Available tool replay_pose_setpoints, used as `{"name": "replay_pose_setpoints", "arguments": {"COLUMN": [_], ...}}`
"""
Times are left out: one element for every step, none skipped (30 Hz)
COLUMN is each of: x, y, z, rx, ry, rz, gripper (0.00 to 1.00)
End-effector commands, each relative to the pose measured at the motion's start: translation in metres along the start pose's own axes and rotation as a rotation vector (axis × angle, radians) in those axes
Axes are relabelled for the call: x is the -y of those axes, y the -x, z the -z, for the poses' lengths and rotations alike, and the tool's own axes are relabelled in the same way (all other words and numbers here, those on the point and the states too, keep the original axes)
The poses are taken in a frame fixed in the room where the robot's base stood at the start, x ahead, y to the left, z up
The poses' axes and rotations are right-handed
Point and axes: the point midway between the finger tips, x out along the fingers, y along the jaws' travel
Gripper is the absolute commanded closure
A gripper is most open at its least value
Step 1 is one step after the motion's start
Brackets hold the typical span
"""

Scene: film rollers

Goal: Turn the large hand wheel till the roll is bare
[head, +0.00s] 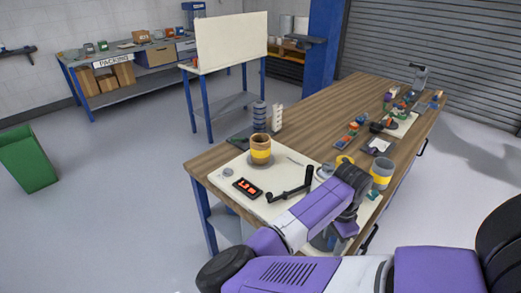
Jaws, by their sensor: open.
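A brown roll with a yellow band (261,155) stands upright on a cream board (225,186) at the near left of the bench. A grey roll with a yellow band (381,181) stands at the right, beyond my arm. A black crank (288,192) with an upright handle lies between them; I cannot tell whether it belongs to the large hand wheel. A yellow round part (344,160) is partly hidden behind my arm. My gripper (326,241) is open, pointing down near the bench's front edge, right of the crank; its fingertips are mostly hidden by my arm.
A black display with red digits (247,188) lies left of the crank. A grey ribbed stack (259,116) and a white stepped piece (277,118) stand behind the brown roll. Small parts and tools crowd the bench's far right. Bare wood (300,137) shows in the middle.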

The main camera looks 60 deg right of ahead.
Motion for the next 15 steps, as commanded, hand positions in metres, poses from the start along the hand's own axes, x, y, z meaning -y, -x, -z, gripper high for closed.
{"name": "replay_pose_setpoints", "arguments": {"x": [0.0042,0.0043,0.0044,0.0045,0.0046,0.0047,0.0047,0.0048,0.0048,0.0049,0.0049,0.0050,0.0050,0.0050,0.0050], "y": [-0.0001,-0.0001,-0.0001,-0.0001,-0.0001,-0.0001,-0.0001,-0.0001,-0.0001,-0.0001,0.0000,0.0005,0.0012,0.0022,0.0041], "z": [-0.0017,-0.0018,-0.0019,-0.0019,-0.0020,-0.0021,-0.0022,-0.0023,-0.0024,-0.0024,-0.0025,-0.0025,-0.0026,-0.0026,-0.0027], "rx": [0.001,0.002,0.002,0.002,0.002,0.002,0.002,0.002,0.003,0.003,0.003,0.003,0.003,0.003,0.003], "ry": [0.006,0.007,0.007,0.007,0.007,0.007,0.008,0.008,0.008,0.008,0.008,0.008,0.008,0.008,0.009], "rz": [0.009,0.010,0.010,0.010,0.010,0.010,0.011,0.011,0.011,0.011,0.011,0.011,0.011,0.011,0.011], "gripper": [0.36,0.37,0.37,0.37,0.37,0.37,0.37,0.37,0.38,0.38,0.38,0.38,0.38,0.37,0.37]}}
